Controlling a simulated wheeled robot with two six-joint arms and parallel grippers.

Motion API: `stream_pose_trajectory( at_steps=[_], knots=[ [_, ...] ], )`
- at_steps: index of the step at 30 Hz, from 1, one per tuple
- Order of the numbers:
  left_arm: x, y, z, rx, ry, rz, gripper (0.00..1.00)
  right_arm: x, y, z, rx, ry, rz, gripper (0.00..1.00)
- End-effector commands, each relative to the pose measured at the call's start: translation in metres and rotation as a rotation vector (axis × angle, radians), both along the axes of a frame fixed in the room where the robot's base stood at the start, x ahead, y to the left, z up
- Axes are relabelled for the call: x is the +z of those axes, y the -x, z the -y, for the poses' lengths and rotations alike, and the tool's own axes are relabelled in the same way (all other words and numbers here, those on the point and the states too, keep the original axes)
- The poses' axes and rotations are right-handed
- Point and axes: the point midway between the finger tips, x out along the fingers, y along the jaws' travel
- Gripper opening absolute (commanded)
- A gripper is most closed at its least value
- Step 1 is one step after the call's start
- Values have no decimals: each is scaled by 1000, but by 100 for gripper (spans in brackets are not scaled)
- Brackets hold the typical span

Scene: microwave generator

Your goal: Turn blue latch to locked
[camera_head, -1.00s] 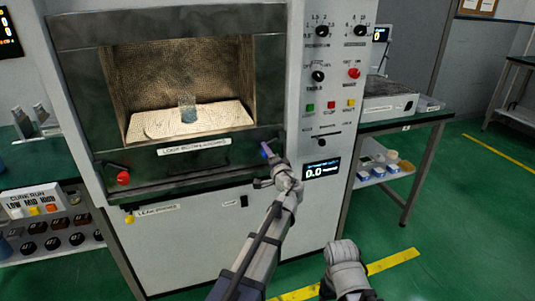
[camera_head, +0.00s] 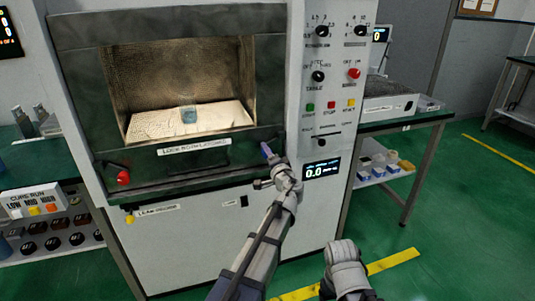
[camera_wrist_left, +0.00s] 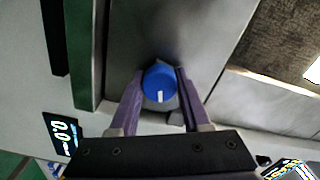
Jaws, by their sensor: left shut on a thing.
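The blue latch (camera_wrist_left: 160,83) is a round blue knob with a white mark, which points down in the left wrist view. My left gripper (camera_wrist_left: 158,90) has its two purple fingers on either side of the knob and is shut on it. In the head view, my left gripper (camera_head: 268,153) is at the lower right corner of the microwave door (camera_head: 170,175), where it largely hides the blue latch. A red latch (camera_head: 123,178) sits at the door's lower left. My right arm's end shows at the bottom, but its fingers cannot be made out.
A lit chamber with a small bluish vessel (camera_head: 188,115) is behind the door window. To the right is a control panel with knobs, buttons and a display (camera_head: 321,170). A side table (camera_head: 425,117) stands further right. Green floor lies open at right.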

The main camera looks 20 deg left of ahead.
Motion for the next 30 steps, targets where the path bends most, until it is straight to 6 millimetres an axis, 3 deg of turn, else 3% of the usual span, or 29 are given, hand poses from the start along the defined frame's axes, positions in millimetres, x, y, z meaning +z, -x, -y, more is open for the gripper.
stream_pose_trajectory(
  at_steps=[17, 18, 26, 30],
  knots=[
    [0, 0, 1, -1, 4, 2, 0, 0, 0, 0, 0, 0, 0, 77],
    [0, 0, 1, -1, 4, 2, 48, 0, 0, 0, 0, 0, 0, 77],
    [0, 0, 0, -1, 4, 3, 77, 0, 0, 0, 0, 0, 0, 77],
    [0, 0, 0, -1, 4, 3, 77, 0, 0, 0, 0, 0, 0, 77]
  ],
)
